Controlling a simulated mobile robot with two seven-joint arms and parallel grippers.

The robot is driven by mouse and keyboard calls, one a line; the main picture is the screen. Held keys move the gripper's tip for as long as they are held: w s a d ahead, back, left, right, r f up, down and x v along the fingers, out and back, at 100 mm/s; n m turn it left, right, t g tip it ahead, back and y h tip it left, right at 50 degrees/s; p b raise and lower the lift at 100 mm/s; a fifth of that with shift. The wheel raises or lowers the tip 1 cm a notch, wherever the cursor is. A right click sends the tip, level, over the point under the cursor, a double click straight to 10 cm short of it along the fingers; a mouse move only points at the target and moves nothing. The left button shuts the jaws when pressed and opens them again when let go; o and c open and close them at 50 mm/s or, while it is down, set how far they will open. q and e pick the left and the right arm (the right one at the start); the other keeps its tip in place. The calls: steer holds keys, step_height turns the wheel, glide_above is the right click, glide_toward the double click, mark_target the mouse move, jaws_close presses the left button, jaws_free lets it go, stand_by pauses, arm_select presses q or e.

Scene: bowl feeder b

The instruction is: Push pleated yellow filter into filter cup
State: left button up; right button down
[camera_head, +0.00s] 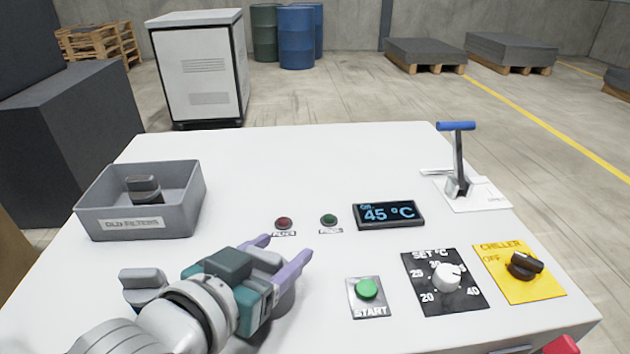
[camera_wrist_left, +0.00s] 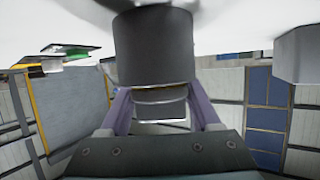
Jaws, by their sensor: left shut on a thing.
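My left gripper (camera_head: 280,260) has its lavender fingers spread around a thing at the front left of the white table. In the left wrist view the fingers (camera_wrist_left: 160,112) hold a small grey thing with a pale rim (camera_wrist_left: 160,97), right at the end of a dark grey cylinder (camera_wrist_left: 150,48), which looks like the filter cup. The cylinder's side (camera_head: 287,300) also shows below the fingers in the head view. My right gripper is not in view.
A grey bin (camera_head: 108,222) labelled OLD FILTERS holds a dark part. A grey piece with a raised grip (camera_head: 143,282) stands left of my wrist. Right are the START button (camera_head: 367,289), display (camera_head: 389,214), dials and a blue-handled lever (camera_head: 458,155). The table's back middle is clear.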

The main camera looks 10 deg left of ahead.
arm_select(q)
steer(key=shift+s+f, duration=0.2)
steer(key=shift+f, duration=0.15)
steer(key=shift+r, duration=0.2)
stand_by(0.8)
steer(key=shift+f, duration=0.15)
steer(key=shift+r+p, duration=0.2)
steer(key=shift+p, duration=0.15)
stand_by(0.7)
steer(key=shift+f, duration=0.2)
steer(key=shift+w+r+p, duration=0.1)
steer(key=shift+r+p, duration=0.1)
steer(key=shift+p, duration=0.1)
stand_by(1.3)
steer(key=shift+r+p, duration=2.55)
steer(key=shift+r, duration=0.1)
steer(key=shift+w, duration=0.1)
stand_by(0.4)
